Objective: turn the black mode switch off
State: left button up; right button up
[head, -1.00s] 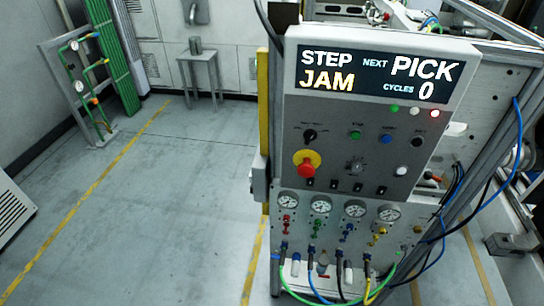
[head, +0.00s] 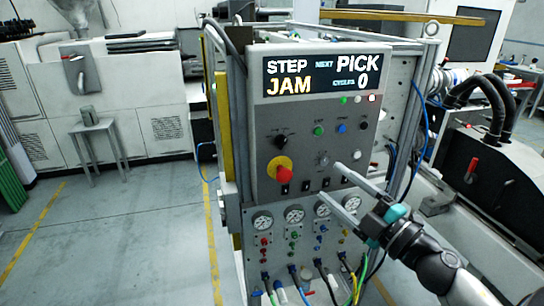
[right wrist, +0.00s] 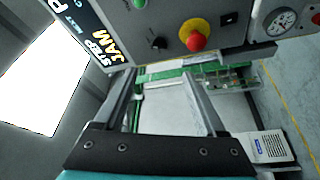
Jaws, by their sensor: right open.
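The black mode switch (head: 281,142) looks like the small round knob on the grey control panel (head: 258,185), up and left of the red emergency button. Which way it points is too small to tell. It also shows in the right wrist view (right wrist: 158,43), beyond my fingertips and left of the red button. My right gripper (head: 328,181) is open and empty, fingers pointing left, in front of the lower right of the panel. It is below and right of the switch, apart from it. It also shows in the right wrist view (right wrist: 158,80). My left gripper is not in view.
The red button (head: 283,173) on its yellow collar sits just below the switch. A display (head: 318,77) reads STEP JAM, NEXT PICK, CYCLES 0. Green (head: 318,131) and blue (head: 342,128) buttons lie to the right. Gauges (head: 294,214) and hoses are below.

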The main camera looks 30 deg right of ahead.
aim_at(284, 143)
jog(key=w+p, duration=0.1)
jog(key=w, duration=0.3)
jog(key=w+r+p, duration=0.1)
jog(key=w, duration=0.3)
jog(key=w+a+r+p, duration=0.1)
jog(key=w, duration=0.3)
jog(key=shift+w+a, duration=0.1)
jog(key=shift+w, duration=0.25)
jog(key=shift+w+a, duration=0.15)
jog(key=shift+w, duration=0.9)
grip_shut()
